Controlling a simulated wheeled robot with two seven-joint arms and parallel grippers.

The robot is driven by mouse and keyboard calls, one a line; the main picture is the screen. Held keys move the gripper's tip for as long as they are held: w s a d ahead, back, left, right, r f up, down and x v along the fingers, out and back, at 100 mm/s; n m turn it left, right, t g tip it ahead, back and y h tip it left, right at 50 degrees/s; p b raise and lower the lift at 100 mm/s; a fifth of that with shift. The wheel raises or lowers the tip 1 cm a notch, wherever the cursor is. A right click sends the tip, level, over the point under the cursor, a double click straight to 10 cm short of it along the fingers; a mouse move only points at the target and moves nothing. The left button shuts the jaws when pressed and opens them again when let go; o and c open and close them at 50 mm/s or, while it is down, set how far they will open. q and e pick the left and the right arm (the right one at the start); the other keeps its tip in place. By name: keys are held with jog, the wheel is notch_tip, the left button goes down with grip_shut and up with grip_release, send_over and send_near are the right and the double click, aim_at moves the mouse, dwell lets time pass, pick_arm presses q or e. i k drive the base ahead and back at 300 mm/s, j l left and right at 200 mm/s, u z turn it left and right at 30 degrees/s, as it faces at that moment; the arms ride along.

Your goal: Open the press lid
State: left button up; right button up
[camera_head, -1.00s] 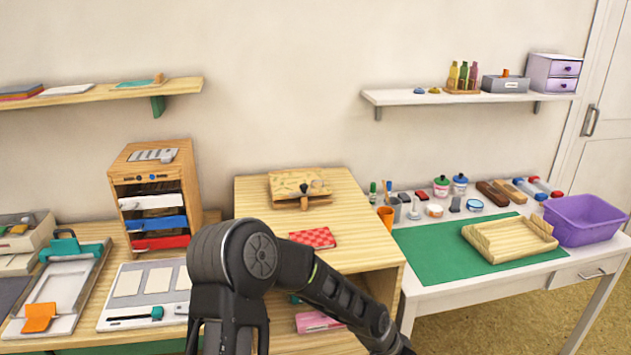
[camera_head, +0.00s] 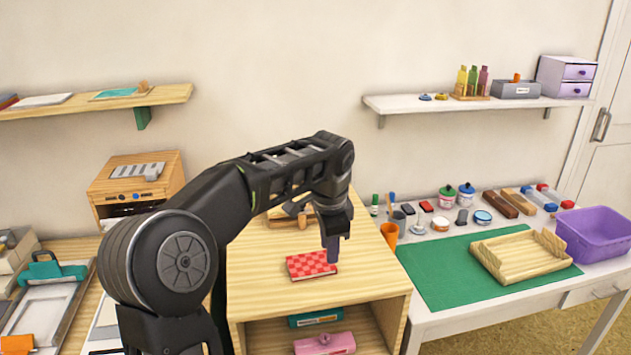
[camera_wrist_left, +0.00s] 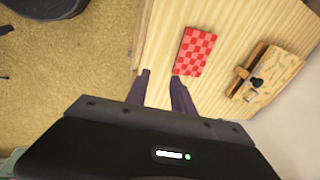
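A light wooden press (camera_wrist_left: 278,76) with a patterned lid and a dark knob lies on the wooden desk (camera_head: 260,270). Its lid looks shut. In the head view the press (camera_head: 286,221) is mostly hidden behind my left arm. My left gripper (camera_head: 333,256) points down over the desk, in front of the press, near a red checkered pad (camera_head: 307,265). In the wrist view my left gripper (camera_wrist_left: 160,85) has its two fingers apart with nothing between them; the pad lies just beyond the right finger, and the press is farther right. My right gripper is not in view.
A teal box (camera_head: 316,316) and a pink box (camera_head: 325,344) sit in the open shelf under the desk top. A white table on the right carries a green mat (camera_head: 430,275), a wooden tray (camera_head: 520,255) and a purple bin (camera_head: 592,235). An orange cup (camera_head: 390,234) stands near its left edge.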

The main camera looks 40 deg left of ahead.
aim_at(277, 212)
jog(key=i+j, duration=0.4)
jog(key=j, duration=0.15)
jog(key=i+j, duration=0.45)
